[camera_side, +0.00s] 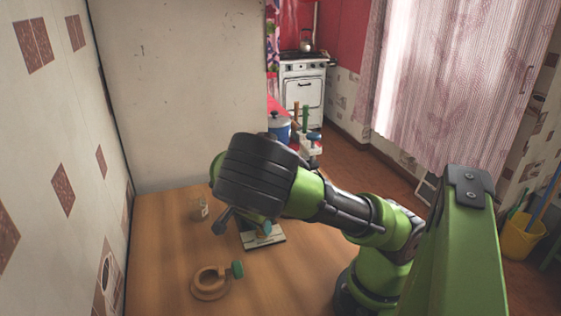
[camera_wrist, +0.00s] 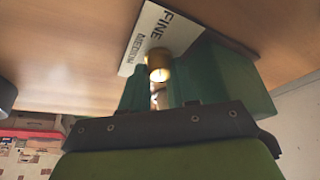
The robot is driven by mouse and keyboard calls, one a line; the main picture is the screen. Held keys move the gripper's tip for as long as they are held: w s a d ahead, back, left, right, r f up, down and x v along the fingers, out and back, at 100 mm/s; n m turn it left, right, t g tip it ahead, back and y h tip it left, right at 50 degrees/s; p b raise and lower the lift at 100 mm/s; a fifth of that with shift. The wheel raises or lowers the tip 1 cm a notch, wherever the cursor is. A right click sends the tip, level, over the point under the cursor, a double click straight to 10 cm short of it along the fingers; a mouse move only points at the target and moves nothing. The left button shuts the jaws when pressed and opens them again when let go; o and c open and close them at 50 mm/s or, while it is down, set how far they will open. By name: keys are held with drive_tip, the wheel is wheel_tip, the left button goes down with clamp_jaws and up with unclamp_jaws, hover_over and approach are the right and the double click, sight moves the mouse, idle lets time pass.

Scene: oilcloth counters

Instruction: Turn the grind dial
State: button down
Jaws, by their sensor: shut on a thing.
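The dial shows in the wrist view as a small brass-coloured cylinder (camera_wrist: 159,66) beside a white plate (camera_wrist: 152,36) marked FINE and MEDIUM. My gripper (camera_wrist: 158,92) is shut on it, with a dark green finger on either side. The fingers and my wrist hide much of the dial, and I cannot tell which mark it points to. In the side view the plate (camera_side: 266,239) lies on the wooden counter under my wrist, which covers the dial and most of the gripper.
A round wooden piece with a hollow middle and a green knob (camera_side: 209,287) stands at the counter's front. A blue pot (camera_side: 279,127) and other items are behind my wrist.

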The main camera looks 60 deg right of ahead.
sight(256, 241)
drive_tip(key=shift+a, duration=0.1)
drive_tip(key=c, duration=1.1)
unclamp_jaws()
drive_tip(key=shift+c, duration=0.2)
drive_tip(key=shift+r, duration=0.1)
drive_tip(key=v, duration=0.4)
drive_tip(key=shift+a+r, duration=0.1)
drive_tip(key=shift+r, duration=0.1)
drive_tip(key=v, duration=1.2)
drive_tip(key=shift+w+r, duration=0.1)
